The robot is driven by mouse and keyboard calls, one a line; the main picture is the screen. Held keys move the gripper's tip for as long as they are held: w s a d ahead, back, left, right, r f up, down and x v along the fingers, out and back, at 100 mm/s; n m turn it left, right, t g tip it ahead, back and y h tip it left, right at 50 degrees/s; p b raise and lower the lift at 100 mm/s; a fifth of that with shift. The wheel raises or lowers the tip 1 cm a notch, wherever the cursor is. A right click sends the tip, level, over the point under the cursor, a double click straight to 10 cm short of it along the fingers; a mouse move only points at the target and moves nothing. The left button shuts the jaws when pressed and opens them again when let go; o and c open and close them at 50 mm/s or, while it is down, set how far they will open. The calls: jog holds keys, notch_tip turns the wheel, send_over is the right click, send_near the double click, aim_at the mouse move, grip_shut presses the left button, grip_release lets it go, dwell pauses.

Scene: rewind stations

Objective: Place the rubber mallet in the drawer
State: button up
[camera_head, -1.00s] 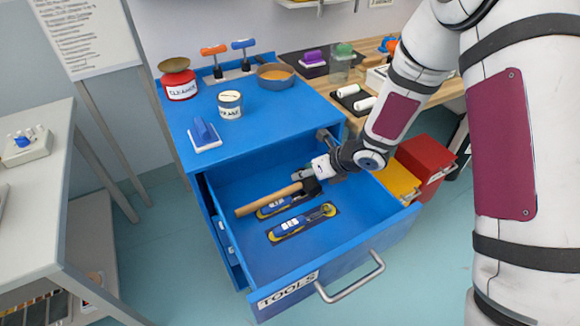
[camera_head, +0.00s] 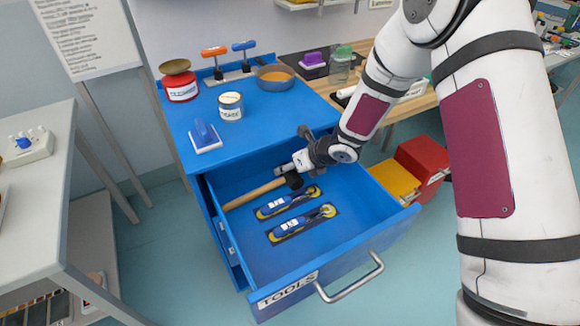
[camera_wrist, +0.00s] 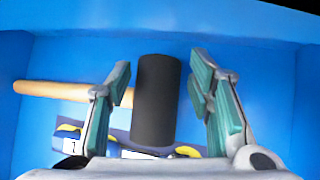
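The rubber mallet, with a black head (camera_wrist: 157,100) and a pale wooden handle (camera_head: 252,193), is inside the open blue drawer (camera_head: 345,262), behind two blue-handled tools. Its handle points left, towards the drawer's left wall. My gripper (camera_head: 294,168) is low in the drawer, directly over the mallet head. In the wrist view my gripper (camera_wrist: 158,88) has its fingers apart, one on each side of the head, with a gap visible on both sides. Whether the mallet rests fully on the drawer floor is hard to tell.
Two blue-and-yellow tools (camera_head: 287,203) (camera_head: 301,224) lie on dark patches in the drawer. The drawer's front right floor is bare. On the cabinet top stand a red tin (camera_head: 180,86), a white can (camera_head: 230,105) and a blue-handled block (camera_head: 205,136). Red (camera_head: 424,160) and yellow (camera_head: 396,182) bins stand right.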

jog(key=shift+r, duration=0.1)
jog(key=p+v, duration=0.1)
jog(key=v, duration=1.1)
jog(key=shift+w+d, duration=0.1)
jog(key=shift+d, duration=0.05)
jog(key=s+d+r+m+t+h, duration=0.25)
jog(key=d+r+m+h, duration=0.45)
jog(key=d+r+m, duration=0.85)
jog(key=s+d+r+m+h, duration=0.2)
jog(key=s+d+r+m, duration=0.35)
jog(key=s+m, duration=0.5)
jog(key=s+a+m+g+y, duration=0.2)
jog(key=s+a+m+g, duration=0.1)
jog(key=s+m, duration=1.4)
jog(key=s+g, duration=0.1)
jog(key=s, duration=0.2)
jog(key=shift+s+m, duration=0.3)
jog(key=shift+m, duration=0.1)
